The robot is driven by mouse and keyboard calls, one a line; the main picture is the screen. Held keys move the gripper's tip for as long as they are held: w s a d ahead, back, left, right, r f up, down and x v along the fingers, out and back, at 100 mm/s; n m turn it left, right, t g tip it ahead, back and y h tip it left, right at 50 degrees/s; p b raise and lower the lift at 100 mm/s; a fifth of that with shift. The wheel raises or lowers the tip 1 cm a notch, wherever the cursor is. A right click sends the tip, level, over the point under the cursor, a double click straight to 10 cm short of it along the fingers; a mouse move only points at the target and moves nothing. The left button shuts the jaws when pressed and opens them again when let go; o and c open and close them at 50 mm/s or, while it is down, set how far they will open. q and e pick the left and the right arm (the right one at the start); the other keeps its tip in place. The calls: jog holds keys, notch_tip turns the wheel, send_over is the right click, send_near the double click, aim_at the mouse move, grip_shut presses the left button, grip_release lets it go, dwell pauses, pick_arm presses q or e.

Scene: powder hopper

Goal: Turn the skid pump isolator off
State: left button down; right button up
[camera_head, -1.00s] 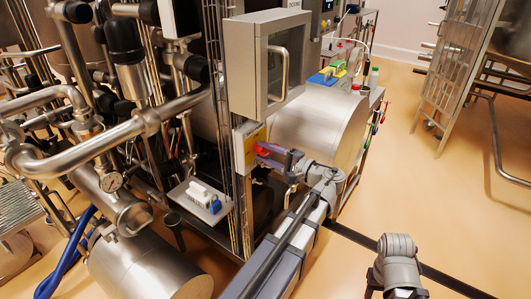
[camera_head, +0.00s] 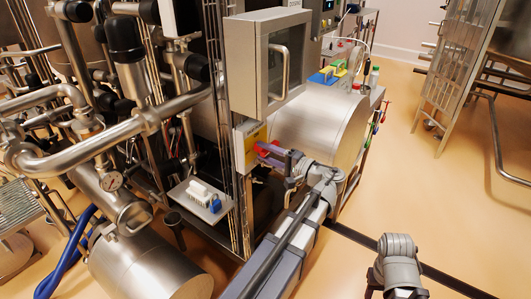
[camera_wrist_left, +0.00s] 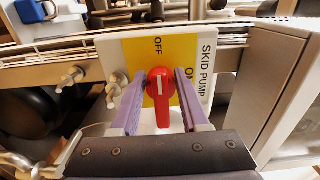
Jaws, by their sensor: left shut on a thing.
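The skid pump isolator is a yellow and white plate with a red rotary handle (camera_wrist_left: 160,92), marked SKID PUMP, OFF and ON. In the left wrist view the handle stands nearly upright in the picture, its white line running toward OFF; ON is partly behind one finger. My left gripper (camera_wrist_left: 160,102) is shut on the handle, with a purple finger at each side. In the head view the isolator's yellow plate (camera_head: 247,148) is on the cabinet frame, the left gripper (camera_head: 272,151) at its right. My right gripper's fingers are not in view.
A grey cabinet (camera_head: 258,68) with a door handle hangs just above the isolator. A small shelf (camera_head: 196,205) with a white item and a blue padlock is lower left. Steel pipes (camera_head: 110,140) crowd the left; open floor (camera_head: 430,215) lies right.

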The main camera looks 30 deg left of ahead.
pick_arm(q)
jog(key=c, duration=0.8)
grip_release()
jog(key=shift+o, duration=0.2)
jog(key=d, duration=0.7)
jog(key=shift+s+d, duration=0.3)
jog(key=shift+d, duration=0.1)
jog(key=shift+f, duration=0.1)
